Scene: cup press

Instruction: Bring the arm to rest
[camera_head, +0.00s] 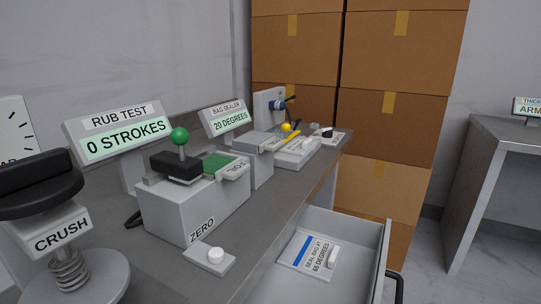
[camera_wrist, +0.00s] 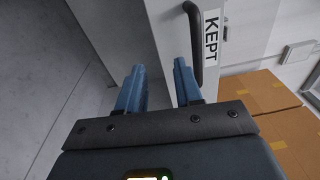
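My gripper (camera_wrist: 160,78) shows in the wrist view as two blue fingers on a dark mount. The fingers stand apart with nothing held between them. Beyond the right fingertip is a dark curved handle (camera_wrist: 196,50) on a pale front labelled KEPT (camera_wrist: 211,35). I cannot tell whether the finger touches it. My arm and gripper do not show in the head view.
In the head view, an open drawer (camera_head: 378,245) juts from the grey bench (camera_head: 285,190), holding a SEAL BAG card (camera_head: 302,250). The rub tester (camera_head: 190,210), bag sealer (camera_head: 258,165) and crush device (camera_head: 68,270) stand on it. Cardboard boxes (camera_head: 395,130) are stacked behind.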

